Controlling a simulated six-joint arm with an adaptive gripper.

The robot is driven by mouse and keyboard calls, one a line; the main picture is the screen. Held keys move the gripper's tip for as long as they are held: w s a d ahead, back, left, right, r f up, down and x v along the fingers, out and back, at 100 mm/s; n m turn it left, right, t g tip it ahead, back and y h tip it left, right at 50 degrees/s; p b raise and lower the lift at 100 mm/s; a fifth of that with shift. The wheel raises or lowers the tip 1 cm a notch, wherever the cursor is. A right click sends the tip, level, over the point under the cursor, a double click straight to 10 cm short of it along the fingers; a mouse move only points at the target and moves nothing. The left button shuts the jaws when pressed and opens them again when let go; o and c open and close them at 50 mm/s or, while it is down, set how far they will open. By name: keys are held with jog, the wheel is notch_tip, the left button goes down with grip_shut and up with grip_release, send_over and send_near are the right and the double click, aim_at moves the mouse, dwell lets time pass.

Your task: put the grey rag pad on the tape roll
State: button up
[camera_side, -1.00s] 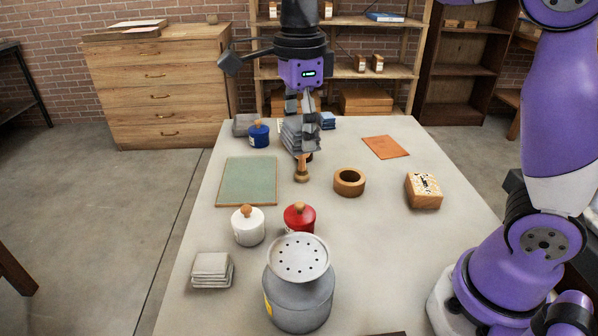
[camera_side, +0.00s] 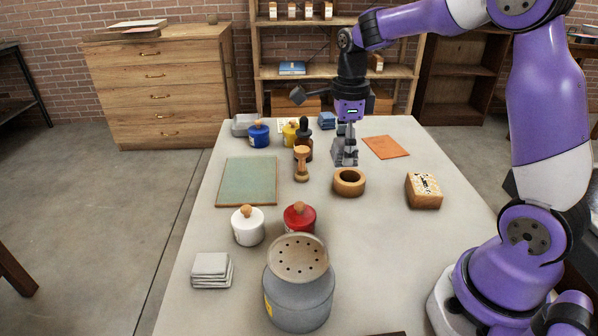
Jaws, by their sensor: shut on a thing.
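My gripper (camera_side: 345,152) is right of the table's centre, pointing down and shut on the grey rag pad (camera_side: 345,158). The pad hangs tilted between the fingers, partly hidden by them. The tape roll (camera_side: 349,183) is a brown ring lying flat on the table. In the picture the pad is just above the roll's far rim, with a small gap between them; I cannot tell its exact height. A second grey folded stack (camera_side: 212,271) lies at the front left of the table.
A wooden stamp handle (camera_side: 301,165) and a dark dropper bottle (camera_side: 303,140) stand left of the gripper. An orange sheet (camera_side: 385,147) lies to the right, and a wooden block (camera_side: 424,191) nearer. Red (camera_side: 299,219) and white (camera_side: 248,226) jars and a grey canister (camera_side: 299,295) stand in front.

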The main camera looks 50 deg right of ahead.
jog(key=d+f, duration=0.1)
jog(key=d, duration=0.2)
jog(key=d+f, duration=0.1)
jog(key=shift+w+d+f, duration=0.2)
jog(key=shift+w+f, duration=0.1)
jog(key=shift+f, duration=0.05)
jog(key=shift+d+f, duration=0.15)
jog(key=shift+f, duration=1.95)
jog(key=o, duration=1)
jog(key=shift+f, duration=0.1)
jog(key=shift+o, duration=0.2)
